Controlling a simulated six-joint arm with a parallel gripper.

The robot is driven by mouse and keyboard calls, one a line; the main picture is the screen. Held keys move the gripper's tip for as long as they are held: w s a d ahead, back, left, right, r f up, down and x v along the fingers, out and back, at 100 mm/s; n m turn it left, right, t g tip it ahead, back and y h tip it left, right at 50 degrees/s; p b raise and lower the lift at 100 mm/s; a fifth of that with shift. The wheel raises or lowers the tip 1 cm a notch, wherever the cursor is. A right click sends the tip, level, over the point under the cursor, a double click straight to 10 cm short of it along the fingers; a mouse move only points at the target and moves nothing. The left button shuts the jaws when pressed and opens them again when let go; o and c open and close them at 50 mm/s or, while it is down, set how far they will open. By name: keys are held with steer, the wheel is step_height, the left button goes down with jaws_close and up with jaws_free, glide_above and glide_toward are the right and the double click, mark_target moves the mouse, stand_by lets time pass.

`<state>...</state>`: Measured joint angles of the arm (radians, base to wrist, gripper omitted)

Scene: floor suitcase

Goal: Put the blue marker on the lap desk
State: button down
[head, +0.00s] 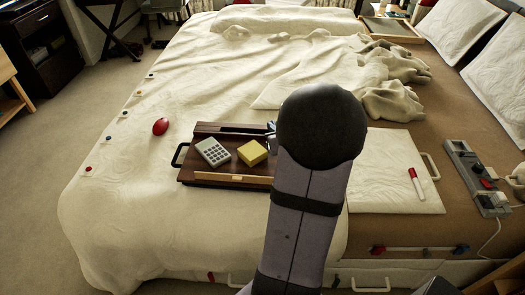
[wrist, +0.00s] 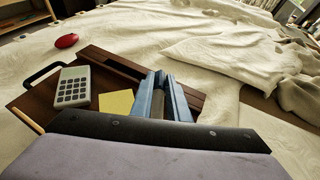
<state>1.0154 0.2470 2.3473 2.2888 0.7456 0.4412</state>
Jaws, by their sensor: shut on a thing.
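The lap desk (head: 188,173) is a dark brown board with a pale front strip and a dark side handle, lying on the bed. It also shows in the wrist view (wrist: 28,104). My gripper (wrist: 164,84) has blue fingers and is over the right part of the lap desk. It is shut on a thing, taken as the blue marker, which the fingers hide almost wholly. I cannot tell how high it is. In the head view my arm covers most of the gripper.
A white marker with a red cap (head: 417,184) lies on a pale board (head: 385,180) to the right. A grey power strip (head: 475,178) is at the far right. A red oval thing (head: 160,126) lies left of the lap desk. Rumpled cloth (head: 395,85) lies behind.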

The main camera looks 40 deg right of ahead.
steer(key=shift+f+b, duration=0.7)
steer(key=shift+f, duration=3.4)
steer(key=shift+f+b, duration=0.2)
steer(key=shift+b, duration=0.1)
steer(key=c, duration=2)
jaws_free()
steer(key=shift+r, duration=0.2)
